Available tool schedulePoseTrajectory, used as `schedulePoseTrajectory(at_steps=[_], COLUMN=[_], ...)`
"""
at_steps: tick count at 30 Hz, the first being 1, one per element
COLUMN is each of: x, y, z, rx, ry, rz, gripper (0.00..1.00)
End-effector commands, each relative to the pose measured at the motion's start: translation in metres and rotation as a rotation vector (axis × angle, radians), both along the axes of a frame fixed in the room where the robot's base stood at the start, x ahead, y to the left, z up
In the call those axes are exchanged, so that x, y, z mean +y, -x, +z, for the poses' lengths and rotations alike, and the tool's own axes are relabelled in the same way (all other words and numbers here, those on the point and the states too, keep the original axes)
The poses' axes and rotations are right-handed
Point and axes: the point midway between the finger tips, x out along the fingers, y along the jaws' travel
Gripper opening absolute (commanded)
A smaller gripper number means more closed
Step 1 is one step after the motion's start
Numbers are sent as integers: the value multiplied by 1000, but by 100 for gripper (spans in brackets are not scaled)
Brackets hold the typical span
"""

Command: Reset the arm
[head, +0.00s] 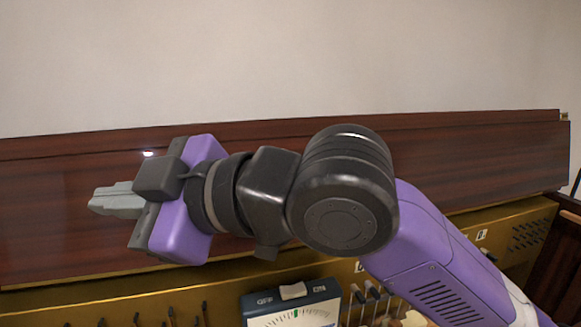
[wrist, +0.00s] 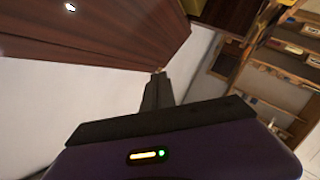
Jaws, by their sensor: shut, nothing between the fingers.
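My gripper (head: 97,203) is at the left of the head view, pointing left in front of a dark red-brown wooden panel. Its grey fingers are together and hold nothing. My black and purple arm reaches in from the lower right. In the wrist view the fingers (wrist: 158,82) show as one dark closed shape at the centre, with the wooden panel (wrist: 95,35) at the upper left. No piano keys can be made out clearly.
A meter box (head: 292,306) with OFF and ON labels stands below my wrist. A brass-coloured strip (head: 60,297) runs under the panel, with several small pegs below it. A pale wall (head: 250,60) is behind. Shelves (wrist: 290,55) show at the right of the wrist view.

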Motion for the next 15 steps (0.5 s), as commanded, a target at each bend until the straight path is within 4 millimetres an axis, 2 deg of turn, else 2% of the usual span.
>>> schedulePoseTrajectory(at_steps=[3, 7, 11, 15], x=[-10, -32, -62, -102], y=[-6, -16, -26, -37], z=[19, 34, 37, 28], rx=[41, 79, 113, 143], ry=[-223, -439, -633, -813], rz=[-37, -92, -160, -251], gripper=[0, 0, 0, 0])
